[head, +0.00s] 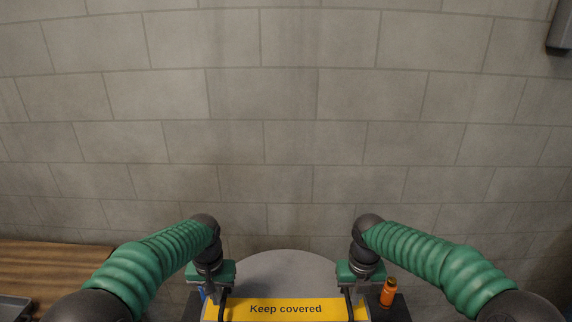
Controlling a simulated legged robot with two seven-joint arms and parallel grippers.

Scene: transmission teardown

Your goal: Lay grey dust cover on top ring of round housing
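A grey round-edged surface (282,266) shows at the bottom middle of the head view, between my two grippers. It looks like the grey dust cover, but I cannot tell for sure. A yellow panel reading "Keep covered" (286,310) is in front of it, cut off by the lower frame edge. My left gripper (218,290) is at the panel's left end, and my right gripper (352,290) is at its right end. Dark curved bars show beside both grippers. The fingertips are not clear, so I cannot tell whether they grip anything. The round housing and its top ring are not distinguishable.
An orange bottle (388,291) stands on a dark surface (399,309) just right of my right gripper. A wooden bench (60,262) with a grey tray (14,308) is at the left. A block wall (290,120) fills the background. A grey box (560,28) hangs at the upper right.

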